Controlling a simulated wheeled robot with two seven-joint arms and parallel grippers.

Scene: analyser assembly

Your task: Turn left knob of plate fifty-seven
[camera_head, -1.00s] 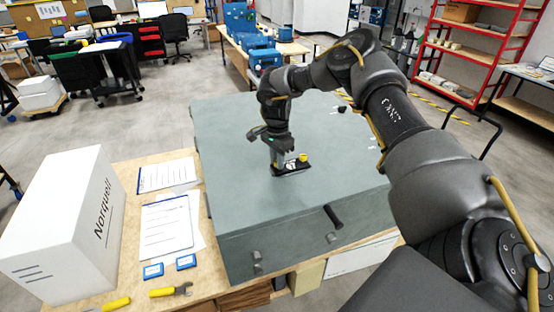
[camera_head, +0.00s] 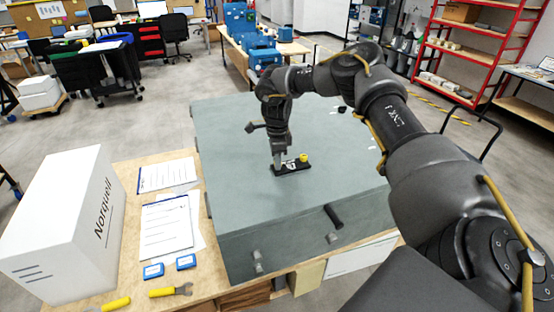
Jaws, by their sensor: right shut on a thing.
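A small black plate (camera_head: 293,170) lies on the top of the grey-green cabinet (camera_head: 235,140). A yellow knob (camera_head: 304,158) stands at its right end, clear of the gripper. My right gripper (camera_head: 279,167) points down at the plate's left end and is shut on the left knob, which the fingers mostly hide. The plate's number is too small to read. My left gripper is not in view.
A white box (camera_head: 62,225) marked Norquell stands on the wooden table at left. Papers (camera_head: 166,226), two blue cards and yellow-handled tools (camera_head: 170,291) lie beside the cabinet. A black handle (camera_head: 333,216) is on the cabinet's front. The cabinet top around the plate is mostly clear.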

